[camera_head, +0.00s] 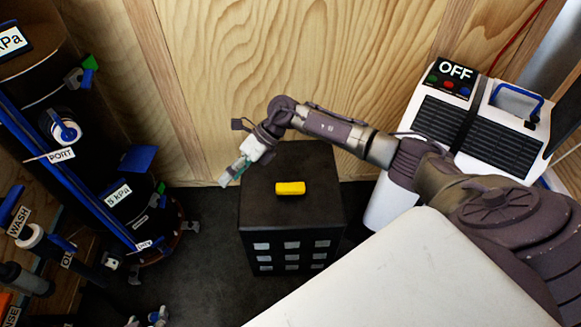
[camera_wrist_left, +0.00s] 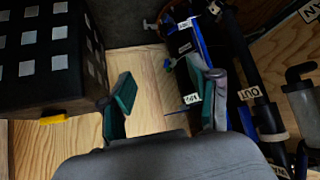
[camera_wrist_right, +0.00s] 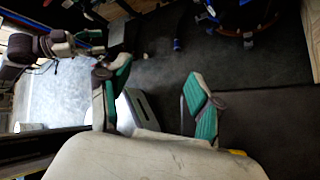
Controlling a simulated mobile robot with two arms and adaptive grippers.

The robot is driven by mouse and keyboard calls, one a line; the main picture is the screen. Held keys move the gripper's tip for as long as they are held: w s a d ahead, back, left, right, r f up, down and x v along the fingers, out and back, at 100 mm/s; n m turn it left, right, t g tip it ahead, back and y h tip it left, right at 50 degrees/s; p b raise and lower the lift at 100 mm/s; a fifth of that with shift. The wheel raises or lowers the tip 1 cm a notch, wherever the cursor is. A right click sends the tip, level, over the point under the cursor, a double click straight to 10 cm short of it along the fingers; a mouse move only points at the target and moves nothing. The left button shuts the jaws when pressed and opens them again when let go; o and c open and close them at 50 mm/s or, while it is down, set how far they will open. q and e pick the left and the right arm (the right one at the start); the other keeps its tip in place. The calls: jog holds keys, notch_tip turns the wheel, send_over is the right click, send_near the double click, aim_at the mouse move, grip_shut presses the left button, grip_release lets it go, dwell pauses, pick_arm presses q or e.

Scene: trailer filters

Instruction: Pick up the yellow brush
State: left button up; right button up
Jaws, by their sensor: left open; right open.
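The yellow brush (camera_head: 290,188) lies on top of a black box (camera_head: 268,220) in the head view. It shows as a small yellow piece beside the box's edge in the left wrist view (camera_wrist_left: 52,119). A sliver of yellow (camera_wrist_right: 237,152) shows at the bottom of the right wrist view, mostly hidden. My right gripper (camera_head: 231,174) is open and empty, at the left of the brush near the box's upper left edge; its spread fingers show in its wrist view (camera_wrist_right: 158,88). My left gripper (camera_wrist_left: 167,90) is open and empty; in the head view it shows only partly at the bottom left (camera_head: 148,318).
A white unit marked OFF (camera_head: 470,115) stands at the right. A dark cylindrical tank with labelled blue fittings (camera_head: 120,195) stands at the left. A white surface (camera_head: 420,275) fills the lower right. The box top around the brush is clear.

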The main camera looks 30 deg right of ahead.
jog(key=d+f+n+h+b, duration=0.4)
jog(key=d+h+b, duration=0.15)
jog(key=d, duration=0.25)
jog(key=n+h+b, duration=0.2)
jog(key=h+b, duration=0.2)
jog(key=h, duration=0.1)
send_over(290, 186)
jog(key=shift+g+y, duration=0.25)
jog(key=shift+g, duration=0.05)
jog(key=f, duration=0.6)
jog(key=shift+w+f, duration=0.15)
jog(key=shift+w, duration=0.1)
jog(key=f, duration=0.1)
jog(key=f+b, duration=0.1)
jog(key=f, duration=0.3)
jog(key=shift+s+b, duration=0.3)
jog(key=shift+b, duration=0.1)
jog(key=shift+d+f, duration=0.1)
jog(key=shift+f, duration=0.15)
grip_shut()
pick_arm(q)
jog(key=w+d+r+t+h, duration=0.1)
jog(key=r+t+h, duration=0.1)
jog(key=r+t, duration=0.4)
jog(key=w+d+r+t+h, duration=0.2)
jog(key=r+t, duration=0.5)
jog(key=r, duration=1)
jog(key=shift+d+r+m, duration=0.15)
jog(key=shift+r+m, duration=0.1)
jog(key=shift+m, duration=0.05)
